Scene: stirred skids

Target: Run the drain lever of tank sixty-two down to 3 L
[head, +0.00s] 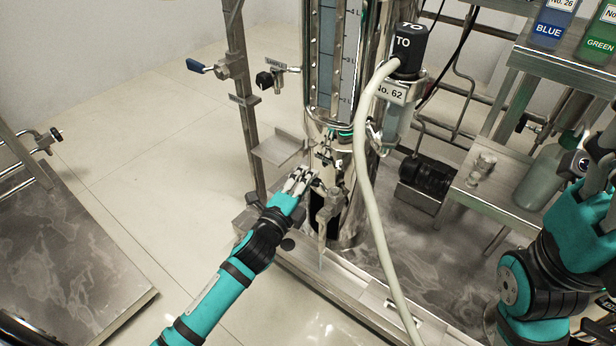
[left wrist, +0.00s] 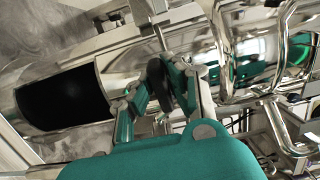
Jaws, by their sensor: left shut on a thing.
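The drain valve (head: 328,205) sits low on the tank's front. My left gripper (head: 303,181) is at this valve, shut on the drain lever. In the left wrist view the dark lever (left wrist: 166,85) shows between the fingers. A thin pale streak below the valve outlet may be liquid. My right arm shows at right; its fingers are out of view.
A pale hose (head: 364,170) hangs from the "TO" block (head: 408,48) in front of the tank. A small sample valve (head: 274,79) is on the left post. A steel shelf (head: 570,65) with BLUE and GREEN bottles is at upper right.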

